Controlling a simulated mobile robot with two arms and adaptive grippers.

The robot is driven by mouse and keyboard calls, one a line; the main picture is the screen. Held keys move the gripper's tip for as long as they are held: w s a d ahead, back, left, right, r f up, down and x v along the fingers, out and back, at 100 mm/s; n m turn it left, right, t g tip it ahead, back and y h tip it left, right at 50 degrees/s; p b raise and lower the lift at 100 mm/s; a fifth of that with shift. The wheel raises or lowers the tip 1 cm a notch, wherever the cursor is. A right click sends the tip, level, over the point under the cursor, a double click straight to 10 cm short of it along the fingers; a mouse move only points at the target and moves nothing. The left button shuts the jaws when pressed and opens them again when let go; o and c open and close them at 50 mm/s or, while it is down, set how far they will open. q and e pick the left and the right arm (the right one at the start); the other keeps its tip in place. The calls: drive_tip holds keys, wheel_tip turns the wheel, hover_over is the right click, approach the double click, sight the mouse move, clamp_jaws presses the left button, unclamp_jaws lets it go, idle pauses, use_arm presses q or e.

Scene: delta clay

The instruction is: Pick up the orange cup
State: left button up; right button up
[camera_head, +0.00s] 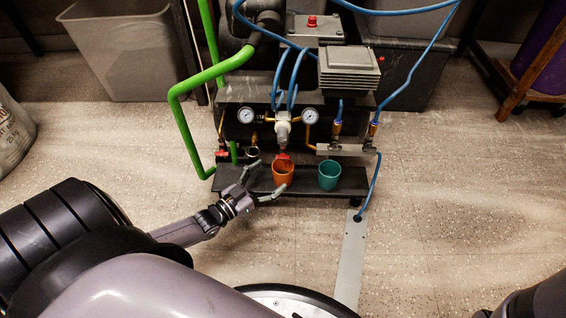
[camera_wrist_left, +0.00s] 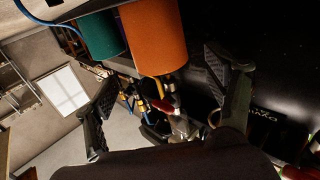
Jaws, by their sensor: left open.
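The orange cup (camera_head: 283,173) stands upright on the low black shelf (camera_head: 232,180) of a machine, below a red-handled tap. My left gripper (camera_head: 271,176) is open and empty, just left of the cup, with its fingers pointing towards it. In the left wrist view, the orange cup (camera_wrist_left: 155,38) is ahead, near the top, and lies across the gap between the open fingers (camera_wrist_left: 160,80). I cannot tell whether either finger touches it. My right gripper is not in view.
A teal cup (camera_head: 329,170) stands right of the orange cup on the same shelf. Gauges (camera_head: 246,115), valves and blue hoses (camera_head: 376,185) sit above and beside. A green pipe (camera_head: 184,125) runs down at the left. Open floor (camera_head: 460,190) lies to the right.

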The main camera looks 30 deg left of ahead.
sight(290, 163)
use_arm(q)
drive_tip(key=shift+w+d+f, duration=0.1)
drive_tip(key=shift+w+d, duration=0.05)
drive_tip(key=shift+w, duration=0.4)
drive_tip(key=b+x, duration=0.4)
drive_tip(key=shift+f, duration=0.3)
drive_tip(key=shift+w+r, duration=0.15)
drive_tip(key=shift+w, duration=0.3)
drive_tip(key=shift+c, duration=0.3)
drive_tip(key=c, duration=1.3)
drive_tip(key=shift+r, duration=0.1)
